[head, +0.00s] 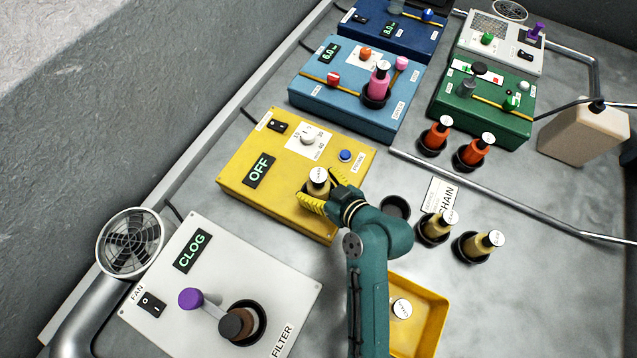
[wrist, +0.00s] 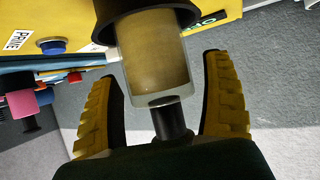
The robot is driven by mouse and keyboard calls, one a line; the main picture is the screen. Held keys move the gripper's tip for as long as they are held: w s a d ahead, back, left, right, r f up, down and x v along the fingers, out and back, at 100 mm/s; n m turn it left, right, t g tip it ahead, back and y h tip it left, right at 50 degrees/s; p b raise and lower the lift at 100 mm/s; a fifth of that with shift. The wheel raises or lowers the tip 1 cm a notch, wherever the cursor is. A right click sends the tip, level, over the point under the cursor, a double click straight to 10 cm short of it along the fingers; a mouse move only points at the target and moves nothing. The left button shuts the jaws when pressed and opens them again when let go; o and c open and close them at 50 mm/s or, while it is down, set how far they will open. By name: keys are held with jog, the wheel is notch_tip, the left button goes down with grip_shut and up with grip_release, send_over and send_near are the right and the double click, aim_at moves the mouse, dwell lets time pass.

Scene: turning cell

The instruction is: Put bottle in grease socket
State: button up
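A bottle with tan contents and a white-topped cap (head: 318,176) stands at the front edge of the yellow box (head: 240,165). In the wrist view the bottle (wrist: 155,62) has its lower end inside a dark round socket (wrist: 112,28) on that box. It looks upright. My gripper (head: 325,192) is at the bottle, with its yellow ribbed fingers on either side. The wrist view shows the fingers (wrist: 164,110) spread, with gaps between them and the bottle. A label beside the socket is only partly visible.
An empty dark holder (head: 396,208) is right of my arm, near two tan bottles (head: 437,226) in holders. Two orange bottles (head: 438,134) stand behind. A yellow tray (head: 428,305) holds a bottle at the front. A white filter box (head: 190,310) is front left, a blue box (head: 330,105) behind.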

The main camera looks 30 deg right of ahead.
jog(key=shift+r, duration=0.25)
jog(key=shift+s+d+r+p, duration=0.15)
jog(key=shift+s+r+p, duration=0.05)
jog(key=shift+s+p, duration=0.1)
jog(key=p+v, duration=0.2)
jog(key=v, duration=0.9)
notch_tip(320, 180, up, 17)
jog(key=t+h, duration=0.2)
jog(key=t, duration=0.2)
send_over(323, 191)
jog(key=s+a+r+m+t, duration=0.1)
jog(key=a+r+t, duration=0.2)
jog(key=r, duration=0.8)
jog(key=s+a+r+m+t+h, duration=0.1)
jog(key=s+a+r+m+t, duration=0.1)
jog(key=r, duration=0.9)
jog(key=a+t, duration=0.1)
jog(key=a, duration=0.1)
jog(key=shift+s+a+r, duration=0.15)
jog(key=shift+a+r, duration=0.15)
jog(key=shift+r, duration=0.05)
